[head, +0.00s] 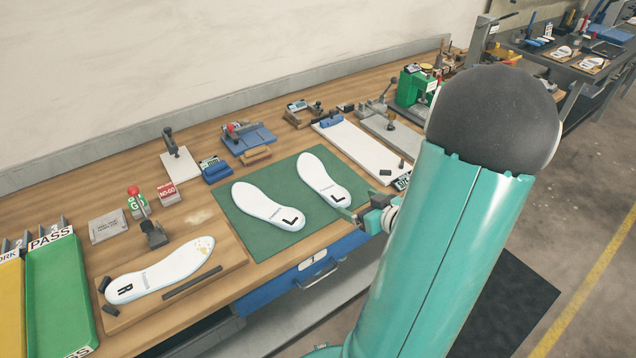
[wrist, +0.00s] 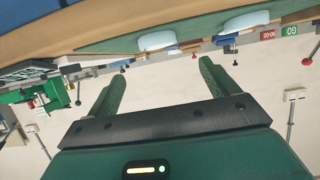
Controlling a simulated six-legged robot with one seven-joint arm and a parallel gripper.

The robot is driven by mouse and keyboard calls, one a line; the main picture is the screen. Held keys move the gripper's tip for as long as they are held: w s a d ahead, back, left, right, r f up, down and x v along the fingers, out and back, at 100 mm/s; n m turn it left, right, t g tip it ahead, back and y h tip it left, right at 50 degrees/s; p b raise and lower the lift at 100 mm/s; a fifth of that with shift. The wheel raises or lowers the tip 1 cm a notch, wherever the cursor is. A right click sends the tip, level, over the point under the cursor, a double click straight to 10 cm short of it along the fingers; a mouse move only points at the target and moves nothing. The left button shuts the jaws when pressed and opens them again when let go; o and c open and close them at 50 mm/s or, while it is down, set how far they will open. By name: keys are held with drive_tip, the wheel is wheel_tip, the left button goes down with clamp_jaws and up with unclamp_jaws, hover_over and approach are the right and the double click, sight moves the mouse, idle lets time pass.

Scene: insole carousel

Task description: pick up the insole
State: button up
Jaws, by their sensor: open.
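Two white insoles marked L lie flat on a green mat (head: 258,236). The left one is the left L insole (head: 266,205); the right L insole (head: 322,177) lies beside it, farther back. A third white insole, marked R (head: 165,268), lies on a wooden board at the front left. My gripper (head: 352,215) is at the mat's front right edge, close to the heel of the right L insole. In the wrist view my gripper (wrist: 163,72) is open and empty. The right L insole (wrist: 157,40) and left L insole (wrist: 246,20) show edge-on in that upside-down view.
A green PASS tray (head: 58,290) stands at the left. GO and NO-GO blocks (head: 168,192) and a clamp on a white plate (head: 180,165) stand behind the mat. A white board (head: 352,150) lies right of it. A blue drawer (head: 300,277) is below the bench edge.

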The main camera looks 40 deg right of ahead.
approach(330, 190)
drive_tip(key=shift+w+d, duration=0.15)
drive_tip(key=shift+w, duration=0.15)
drive_tip(key=x, duration=0.5)
drive_tip(key=shift+f, duration=0.1)
drive_tip(key=shift+c, duration=0.5)
drive_tip(key=c, duration=1)
